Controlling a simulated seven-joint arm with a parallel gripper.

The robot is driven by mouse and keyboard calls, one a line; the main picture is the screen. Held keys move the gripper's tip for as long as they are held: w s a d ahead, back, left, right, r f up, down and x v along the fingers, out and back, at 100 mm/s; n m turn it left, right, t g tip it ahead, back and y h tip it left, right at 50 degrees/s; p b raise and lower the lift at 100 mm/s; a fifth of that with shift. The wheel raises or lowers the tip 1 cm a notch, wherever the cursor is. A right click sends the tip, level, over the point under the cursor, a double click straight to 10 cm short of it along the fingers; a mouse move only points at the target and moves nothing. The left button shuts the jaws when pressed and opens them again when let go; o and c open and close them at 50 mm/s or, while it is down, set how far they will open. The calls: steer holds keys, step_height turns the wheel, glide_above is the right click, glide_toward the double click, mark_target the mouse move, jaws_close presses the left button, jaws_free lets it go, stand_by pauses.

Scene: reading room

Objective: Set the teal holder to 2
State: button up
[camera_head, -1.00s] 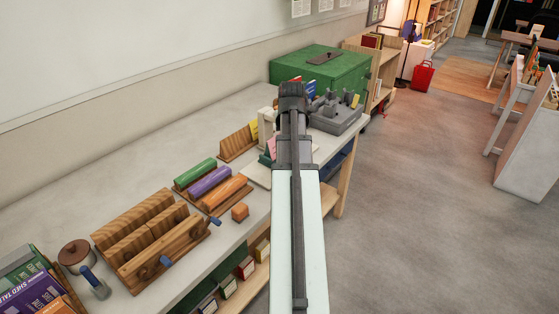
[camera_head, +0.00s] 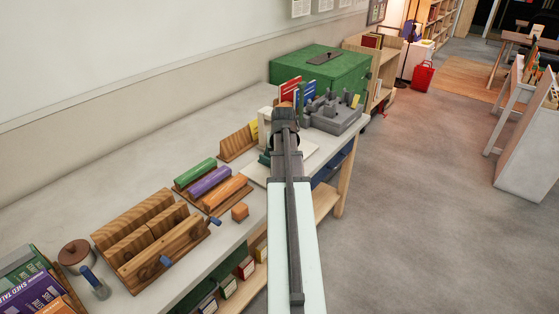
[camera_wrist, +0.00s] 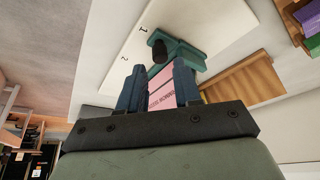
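The teal holder (camera_wrist: 183,52) shows in the wrist view, just beyond my fingertips, with a dark rounded knob (camera_wrist: 157,48) at its left end. A pink card (camera_wrist: 160,85) with print on it shows with the holder, between my fingers. The holder sits on a white board (camera_wrist: 122,45) marked 1 and 2; I cannot tell exactly which mark it lines up with. My gripper (camera_wrist: 158,72) is open, its blue-grey fingers apart on either side of the pink card; contact is not clear. In the head view only a sliver of the holder (camera_head: 263,158) shows left of my arm.
A wooden card holder (camera_head: 236,145) with a yellow card stands beside the board.

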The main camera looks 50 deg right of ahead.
steer(key=shift+x, duration=2.25)
jaws_close()
